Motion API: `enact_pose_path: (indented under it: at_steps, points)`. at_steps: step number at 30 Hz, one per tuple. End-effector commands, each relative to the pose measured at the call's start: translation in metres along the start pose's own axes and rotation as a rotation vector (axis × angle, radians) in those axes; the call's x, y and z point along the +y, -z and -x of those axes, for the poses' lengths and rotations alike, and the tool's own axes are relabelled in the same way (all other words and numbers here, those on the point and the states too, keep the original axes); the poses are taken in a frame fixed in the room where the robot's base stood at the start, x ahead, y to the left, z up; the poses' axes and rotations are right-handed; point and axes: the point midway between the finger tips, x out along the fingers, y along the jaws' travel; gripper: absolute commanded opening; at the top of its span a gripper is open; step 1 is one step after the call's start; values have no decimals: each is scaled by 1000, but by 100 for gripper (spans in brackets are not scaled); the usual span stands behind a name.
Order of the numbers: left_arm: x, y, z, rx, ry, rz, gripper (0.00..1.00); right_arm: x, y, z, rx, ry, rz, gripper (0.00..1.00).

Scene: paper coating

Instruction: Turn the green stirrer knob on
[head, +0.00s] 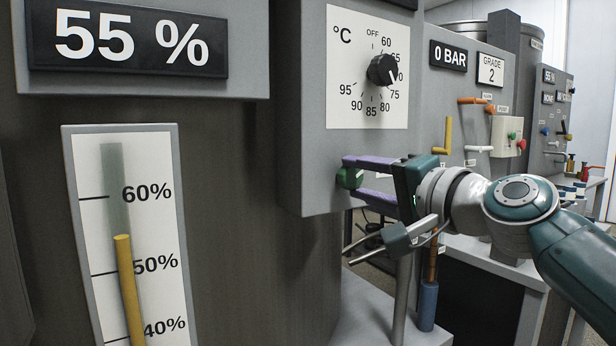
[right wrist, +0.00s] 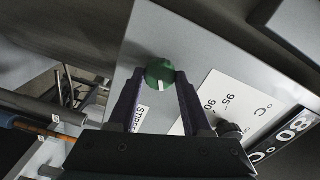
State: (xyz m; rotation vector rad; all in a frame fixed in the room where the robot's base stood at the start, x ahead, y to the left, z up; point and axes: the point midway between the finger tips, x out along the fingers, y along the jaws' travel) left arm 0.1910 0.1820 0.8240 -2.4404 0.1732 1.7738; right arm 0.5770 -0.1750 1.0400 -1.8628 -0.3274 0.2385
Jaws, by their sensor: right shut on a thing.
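The green stirrer knob (head: 349,178) sits on the lower left of the grey control box (head: 310,150), below the temperature dial. My right gripper (head: 362,178) reaches in from the right, and its purple fingers are shut on the knob, one above and one below in the head view. In the right wrist view the knob (right wrist: 160,74) lies between the fingertips (right wrist: 158,78), with a white mark on its face. A label beside it is partly hidden by a finger (right wrist: 140,117). My left gripper is not in view.
The black temperature dial (head: 382,69) is above the knob on the same box. A level gauge (head: 125,235) and a 55 % display (head: 128,38) are at left. A 0 BAR panel (head: 448,56), yellow and orange handles and a button box (head: 507,136) stand at right.

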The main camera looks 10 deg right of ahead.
Motion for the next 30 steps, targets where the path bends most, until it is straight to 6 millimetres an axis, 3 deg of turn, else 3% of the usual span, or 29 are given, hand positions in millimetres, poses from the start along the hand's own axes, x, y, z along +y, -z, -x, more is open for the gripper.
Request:
enact_pose_path:
  at_steps: [7,8,15,25,30]
  points:
    - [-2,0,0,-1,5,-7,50,0,0,0,0,0,-6,0]
    - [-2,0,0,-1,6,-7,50,0,0,0,0,0,-6,51]
    - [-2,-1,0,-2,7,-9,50,0,0,0,0,0,-3,78]
    - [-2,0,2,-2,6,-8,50,0,0,4,0,0,-1,79]
    - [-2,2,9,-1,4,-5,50,-1,1,26,1,-2,0,79]
